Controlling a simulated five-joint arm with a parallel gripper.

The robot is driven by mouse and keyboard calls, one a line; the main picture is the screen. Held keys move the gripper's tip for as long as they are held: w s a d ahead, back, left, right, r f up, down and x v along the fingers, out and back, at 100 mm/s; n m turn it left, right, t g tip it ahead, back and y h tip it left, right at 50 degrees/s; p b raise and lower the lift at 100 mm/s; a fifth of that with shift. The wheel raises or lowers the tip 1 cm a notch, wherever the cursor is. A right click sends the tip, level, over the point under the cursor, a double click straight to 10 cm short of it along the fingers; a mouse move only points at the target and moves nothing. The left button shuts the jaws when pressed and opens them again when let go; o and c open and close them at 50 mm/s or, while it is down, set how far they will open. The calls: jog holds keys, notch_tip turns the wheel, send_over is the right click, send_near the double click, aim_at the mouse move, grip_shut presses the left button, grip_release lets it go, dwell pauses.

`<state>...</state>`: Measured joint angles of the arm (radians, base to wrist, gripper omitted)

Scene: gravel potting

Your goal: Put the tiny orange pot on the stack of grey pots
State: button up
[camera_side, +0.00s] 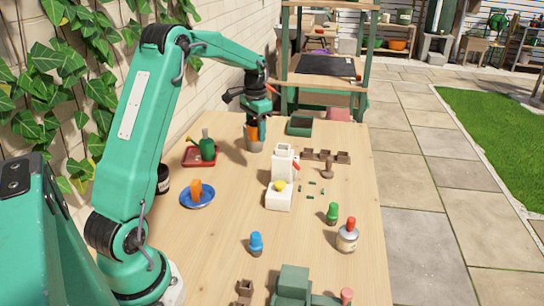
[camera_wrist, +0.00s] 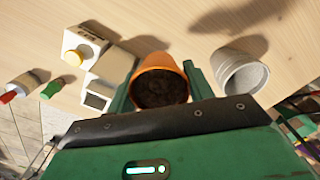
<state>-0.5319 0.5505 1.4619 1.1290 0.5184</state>
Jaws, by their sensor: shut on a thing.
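My gripper (camera_side: 257,125) is shut on the tiny orange pot (camera_wrist: 160,68), which shows between the two green fingers in the wrist view with its dark inside facing the camera. In the side view only a sliver of the orange pot (camera_side: 251,131) shows beside the fingers. The stack of grey pots (camera_wrist: 240,72) stands to the right of the orange pot in the wrist view, with a gap between them. I cannot tell the height of the orange pot over the table.
A white device with a yellow button (camera_side: 279,186) stands nearby. A red tray (camera_side: 190,159) with a green watering can (camera_side: 207,145) and a blue saucer (camera_side: 184,203) with an orange item lie to the left. Brown seed cells (camera_side: 326,156) and small bottles are to the right.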

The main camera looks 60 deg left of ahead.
jog(key=w+r, duration=0.7)
jog(key=r, duration=0.1)
jog(key=shift+a+r, duration=0.15)
jog(key=shift+a, duration=0.1)
jog(key=a+f, duration=0.2)
jog(key=a, duration=0.2)
jog(key=a+f, duration=0.2)
jog(key=a, duration=0.1)
jog(key=s+a+f, duration=0.1)
jog(key=a+f, duration=0.2)
jog(key=a, duration=0.1)
jog(key=shift+s+a, duration=0.1)
jog(key=shift+a, duration=0.2)
jog(key=shift+f, duration=2)
jog(key=shift+f, duration=0.15)
jog(key=o, duration=1)
